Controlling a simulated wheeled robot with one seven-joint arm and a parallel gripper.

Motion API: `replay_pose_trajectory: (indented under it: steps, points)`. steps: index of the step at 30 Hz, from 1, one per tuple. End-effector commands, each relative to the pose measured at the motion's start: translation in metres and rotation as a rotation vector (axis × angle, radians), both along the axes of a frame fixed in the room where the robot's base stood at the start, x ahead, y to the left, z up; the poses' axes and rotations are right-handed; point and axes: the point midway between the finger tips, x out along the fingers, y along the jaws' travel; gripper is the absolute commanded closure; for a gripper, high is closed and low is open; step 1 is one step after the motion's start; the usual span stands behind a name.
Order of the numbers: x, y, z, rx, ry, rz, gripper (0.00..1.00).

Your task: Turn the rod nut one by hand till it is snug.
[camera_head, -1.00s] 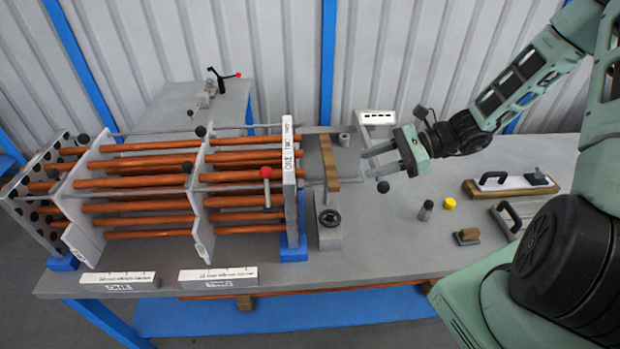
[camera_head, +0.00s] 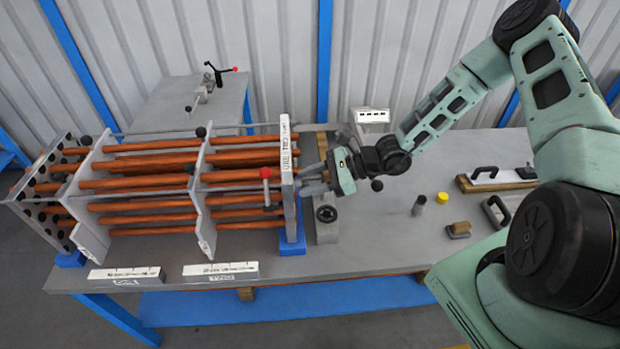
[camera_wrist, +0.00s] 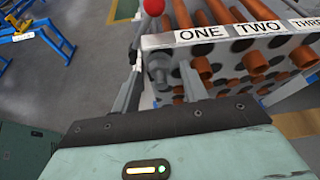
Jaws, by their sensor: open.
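The rod nut (camera_wrist: 158,68) appears in the wrist view as a small grey round piece on the plate's face, near the "ONE" label (camera_wrist: 203,33). My gripper (camera_wrist: 160,78) is open, with one finger on each side of the nut. I cannot tell whether either finger touches it. In the head view my gripper (camera_head: 308,182) points left at the right face of the labelled end plate (camera_head: 289,165). The nut is hidden there behind my fingers and the plate. The end plate also shows in the wrist view (camera_wrist: 240,38), with several copper tube ends beside the nut.
A red-knobbed lever (camera_head: 265,172) stands just left of the end plate. A block with a black knob (camera_head: 327,214) sits below my gripper. A yellow cap (camera_head: 442,198) and a grey cylinder (camera_head: 418,206) stand to the right. The bench front right of the block is clear.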

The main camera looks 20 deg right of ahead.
Motion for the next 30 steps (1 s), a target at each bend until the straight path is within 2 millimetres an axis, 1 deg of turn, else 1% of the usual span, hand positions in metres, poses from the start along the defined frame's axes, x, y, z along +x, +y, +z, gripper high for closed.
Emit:
replay_pose_trajectory:
  steps: [5, 6, 8, 9, 10, 11, 16, 24, 30]
  points:
    - [0.0001, 0.0001, -0.0003, 0.000, -0.001, 0.000, 0.56]
    - [0.0000, 0.0000, -0.0002, 0.000, -0.001, 0.000, 0.59]
    - [0.0000, 0.0000, -0.0003, 0.000, -0.001, 0.000, 0.76]
    - [0.0000, -0.0001, -0.0003, 0.000, -0.001, 0.000, 0.87]
    - [0.0000, -0.0001, -0.0003, 0.000, -0.001, 0.000, 0.95]
    - [0.0000, -0.0001, -0.0002, 0.000, -0.001, 0.000, 1.00]
    - [0.0002, -0.0002, 0.0003, 0.002, 0.008, 0.001, 1.00]
    - [0.0013, -0.0005, 0.0008, 0.036, 0.108, 0.002, 1.00]
    - [0.0014, -0.0009, 0.0002, 0.041, 0.126, 0.000, 1.00]
